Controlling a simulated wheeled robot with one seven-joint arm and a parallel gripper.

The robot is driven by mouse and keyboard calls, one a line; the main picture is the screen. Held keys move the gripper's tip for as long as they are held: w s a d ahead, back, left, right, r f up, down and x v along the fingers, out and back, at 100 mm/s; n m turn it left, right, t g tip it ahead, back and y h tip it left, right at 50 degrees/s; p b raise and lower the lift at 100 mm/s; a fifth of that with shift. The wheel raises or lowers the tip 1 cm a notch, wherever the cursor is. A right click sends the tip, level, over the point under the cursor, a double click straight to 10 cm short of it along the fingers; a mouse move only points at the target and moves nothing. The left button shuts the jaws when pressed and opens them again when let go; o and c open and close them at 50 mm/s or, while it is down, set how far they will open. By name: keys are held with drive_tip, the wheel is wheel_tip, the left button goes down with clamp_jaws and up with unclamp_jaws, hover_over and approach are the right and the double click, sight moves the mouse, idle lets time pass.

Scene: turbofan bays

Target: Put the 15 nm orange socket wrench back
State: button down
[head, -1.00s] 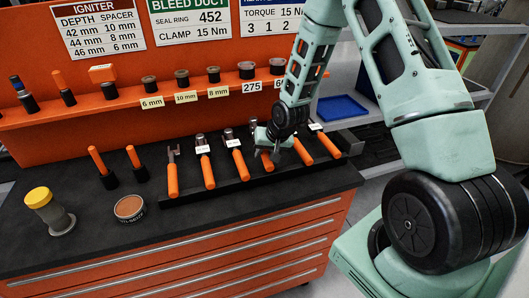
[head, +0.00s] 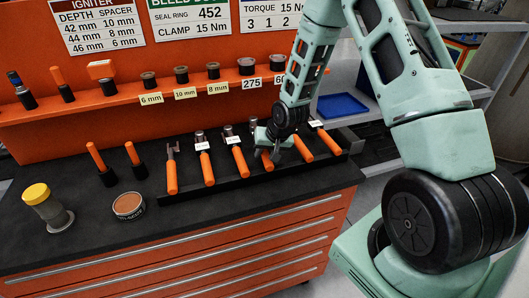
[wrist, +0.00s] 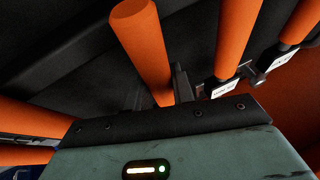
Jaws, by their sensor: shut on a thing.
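My gripper (head: 274,150) is over the black tool tray (head: 222,186) on the bench, shut on an orange-handled wrench (head: 267,162). In the wrist view the held wrench's thick orange handle (wrist: 145,45) runs down between the fingers (wrist: 170,92). Its head and any label are hidden by the gripper, so I cannot read a torque value. The held wrench is in line with the tray's row; I cannot tell whether it touches the tray. Other orange-handled tools lie on both sides, including a fork-ended one (head: 172,178) at the left and wrenches with white tags (head: 238,158).
Two upright orange-handled tools (head: 100,165) stand left of the tray. A yellow-capped jar (head: 45,207) and a round tin (head: 128,206) stand on the dark bench top. An orange shelf (head: 110,115) with spacers runs behind. A blue bin (head: 342,106) is at the right.

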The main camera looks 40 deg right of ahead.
drive_tip(key=c, duration=1.1)
unclamp_jaws()
drive_tip(key=shift+f, duration=0.15)
drive_tip(key=v, duration=1.7)
drive_tip(key=shift+r+p, duration=0.3)
drive_tip(key=s+a+n+g+b, duration=0.1)
drive_tip(key=s+a+n+g, duration=0.2)
drive_tip(key=a, duration=0.6)
drive_tip(key=s+a+n+b, duration=0.2)
drive_tip(key=s+a+n, duration=0.2)
drive_tip(key=s+a, duration=0.3)
drive_tip(key=s+a+n+g+b, duration=0.1)
drive_tip(key=s+a+n+g, duration=0.1)
drive_tip(key=s+a+n, duration=0.3)
drive_tip(key=s+a+r, duration=0.1)
drive_tip(key=s+a, duration=0.3)
drive_tip(key=s, duration=0.4)
drive_tip(key=shift+a+n+b, duration=0.4)
